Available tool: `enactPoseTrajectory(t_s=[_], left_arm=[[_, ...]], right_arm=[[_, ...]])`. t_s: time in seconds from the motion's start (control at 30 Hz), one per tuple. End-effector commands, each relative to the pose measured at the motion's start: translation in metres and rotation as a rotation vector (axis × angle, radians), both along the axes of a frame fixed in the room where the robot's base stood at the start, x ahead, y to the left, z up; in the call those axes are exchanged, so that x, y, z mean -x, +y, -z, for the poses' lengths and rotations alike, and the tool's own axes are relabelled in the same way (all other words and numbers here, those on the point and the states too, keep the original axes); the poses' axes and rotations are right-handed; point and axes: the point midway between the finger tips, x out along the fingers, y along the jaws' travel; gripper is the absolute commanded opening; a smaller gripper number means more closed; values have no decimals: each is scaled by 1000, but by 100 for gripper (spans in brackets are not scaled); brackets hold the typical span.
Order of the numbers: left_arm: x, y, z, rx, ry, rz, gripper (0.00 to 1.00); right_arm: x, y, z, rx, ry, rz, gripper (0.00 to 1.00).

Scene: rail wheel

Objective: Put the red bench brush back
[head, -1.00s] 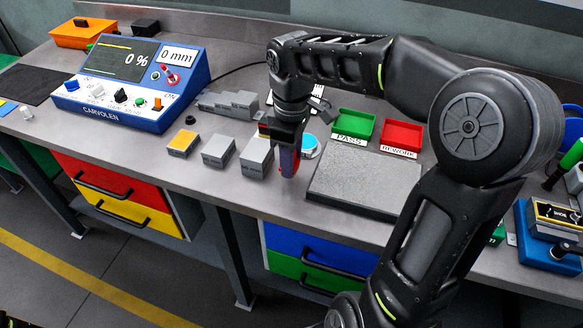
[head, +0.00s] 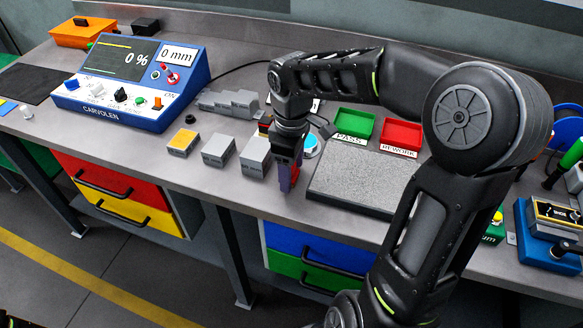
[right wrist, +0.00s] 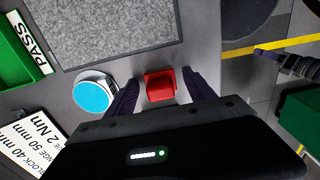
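A small red block-like thing, which I take to be the red bench brush (right wrist: 160,85), shows between the fingers of my right gripper in the right wrist view. A narrow gap shows on each side of it, so the fingers look open around it and not closed on it. In the head view my right gripper (head: 287,184) points down at the bench, just left of the grey stone plate. Its fingers hide most of the red thing there. What looks like my left gripper (right wrist: 288,64) shows over the floor in the right wrist view, too small to judge.
The grey plate (head: 350,185) lies close on the right. Behind are the green PASS tray (head: 354,123) and the red REWORK tray (head: 402,136). A blue-topped disc (right wrist: 93,95) stands near the fingers. Grey blocks (head: 219,150) stand to the left. The bench's front edge is near.

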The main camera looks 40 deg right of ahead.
Motion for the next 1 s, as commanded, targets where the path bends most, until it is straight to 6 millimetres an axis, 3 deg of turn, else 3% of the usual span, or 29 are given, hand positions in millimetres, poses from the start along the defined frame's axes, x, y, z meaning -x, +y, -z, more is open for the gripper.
enactPoseTrajectory(t_s=[0.23,0.43,0.87,1.0], left_arm=[[0,0,-1,0,0,0,36],[0,0,-1,0,0,0,36],[-1,0,4,1,-1,1,36],[1,0,-11,-2,2,-1,36]], right_arm=[[0,0,-1,0,0,0,63],[-1,0,-15,1,-3,0,63],[-1,0,-98,1,-4,-1,63],[0,0,-121,-1,-1,0,63]])
